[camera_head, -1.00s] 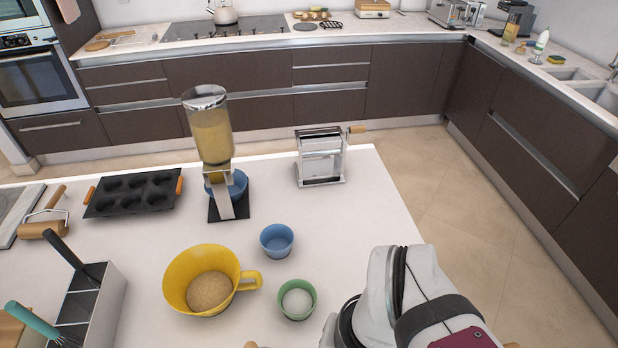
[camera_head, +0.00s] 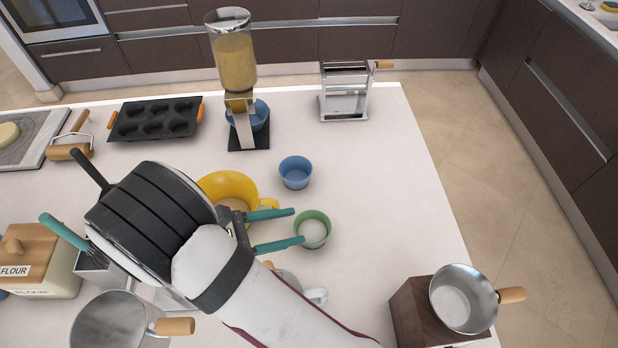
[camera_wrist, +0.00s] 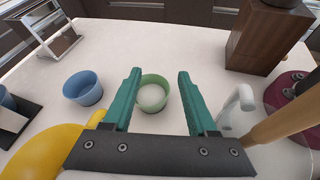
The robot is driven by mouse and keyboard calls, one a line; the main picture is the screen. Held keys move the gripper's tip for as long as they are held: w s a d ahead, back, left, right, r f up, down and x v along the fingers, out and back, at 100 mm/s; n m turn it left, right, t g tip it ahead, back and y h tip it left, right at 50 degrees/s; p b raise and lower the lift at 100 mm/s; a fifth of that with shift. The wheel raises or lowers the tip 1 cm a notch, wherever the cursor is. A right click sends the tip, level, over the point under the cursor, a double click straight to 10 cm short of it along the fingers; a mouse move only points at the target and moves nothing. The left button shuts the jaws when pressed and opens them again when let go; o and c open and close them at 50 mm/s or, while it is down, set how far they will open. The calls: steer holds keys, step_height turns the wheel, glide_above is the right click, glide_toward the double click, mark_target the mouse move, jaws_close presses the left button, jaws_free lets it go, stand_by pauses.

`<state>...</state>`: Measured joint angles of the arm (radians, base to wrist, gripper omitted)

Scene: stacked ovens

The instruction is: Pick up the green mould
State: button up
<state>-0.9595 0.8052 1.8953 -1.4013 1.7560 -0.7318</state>
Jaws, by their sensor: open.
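The green mould (camera_head: 314,228) is a small round cup with white contents, standing upright on the white counter. In the wrist view the green mould (camera_wrist: 152,95) shows between and beyond the two teal fingers. My gripper (camera_head: 297,226) is open and empty, with its fingertips pointing at the mould from its left in the head view. My gripper also shows in the wrist view (camera_wrist: 159,75), a finger to each side of the mould. I cannot tell whether either finger touches it.
A blue cup (camera_head: 295,172) stands behind the mould. A yellow mug (camera_head: 226,184) is partly hidden behind my wrist. A wooden block (camera_head: 410,310) and a metal pan (camera_head: 464,297) are at the front right. The counter right of the mould is clear.

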glide_toward(326, 235)
steer(key=shift+d+f, duration=0.15)
steer(key=shift+d, duration=0.2)
steer(key=x, duration=0.7)
jaws_close()
